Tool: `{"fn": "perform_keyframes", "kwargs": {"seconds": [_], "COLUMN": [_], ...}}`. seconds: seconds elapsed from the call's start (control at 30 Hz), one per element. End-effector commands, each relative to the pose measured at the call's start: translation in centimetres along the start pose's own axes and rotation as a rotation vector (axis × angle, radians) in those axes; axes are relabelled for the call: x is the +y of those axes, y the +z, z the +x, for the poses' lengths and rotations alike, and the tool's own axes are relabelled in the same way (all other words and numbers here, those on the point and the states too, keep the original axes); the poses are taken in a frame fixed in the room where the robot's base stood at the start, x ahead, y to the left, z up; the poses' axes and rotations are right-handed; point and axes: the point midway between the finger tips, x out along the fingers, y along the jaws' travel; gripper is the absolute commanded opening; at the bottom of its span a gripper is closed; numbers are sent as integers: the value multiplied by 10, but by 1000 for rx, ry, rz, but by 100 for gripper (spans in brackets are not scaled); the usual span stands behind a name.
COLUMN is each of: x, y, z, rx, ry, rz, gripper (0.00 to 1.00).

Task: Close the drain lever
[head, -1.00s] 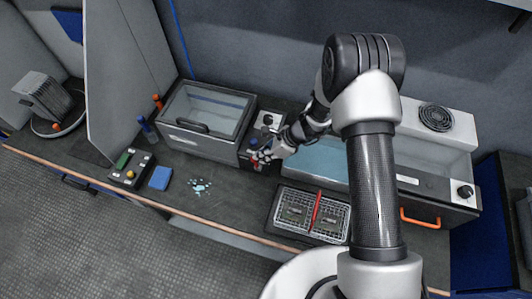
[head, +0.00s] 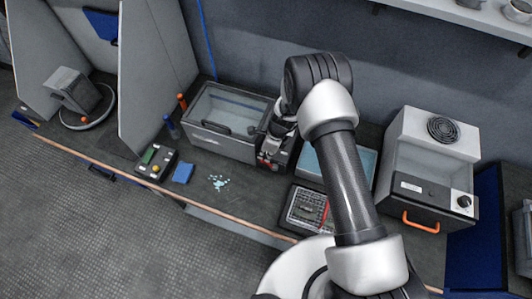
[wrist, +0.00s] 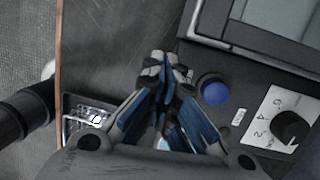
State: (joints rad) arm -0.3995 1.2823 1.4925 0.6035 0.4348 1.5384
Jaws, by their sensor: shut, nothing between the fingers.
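My gripper (wrist: 167,70) is shut and empty in the wrist view, its blue-padded fingers meeting at the tip. It is over the dark bench, beside a control panel with a blue button (wrist: 214,92) and a numbered dial (wrist: 290,127). In the head view my gripper (head: 272,155) is low in front of the unit right of the lidded bath, partly hidden by my arm. A small red part (head: 264,161) shows beside it, too small to identify. I cannot make out the drain lever for certain in either view.
The lidded bath (head: 222,142) stands left of my gripper. A wire basket (head: 304,208) and an open bath (head: 311,161) are to the right, partly behind my arm. A box with an orange handle (head: 420,223) stands further right. Pale fragments (head: 218,183) lie on the bench.

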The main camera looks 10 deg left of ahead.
Motion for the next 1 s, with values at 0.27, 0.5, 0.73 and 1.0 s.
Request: {"fn": "perform_keyframes", "kwargs": {"seconds": [0.27, 0.5, 0.73, 1.0], "x": [0, -1, -1, -1], "y": [5, 6, 6, 6], "z": [5, 8, 8, 8], "rx": [85, 125, 133, 133], "ry": [0, 0, 1, 1], "rz": [7, 14, 16, 16], "gripper": [0, 0, 0, 0]}}
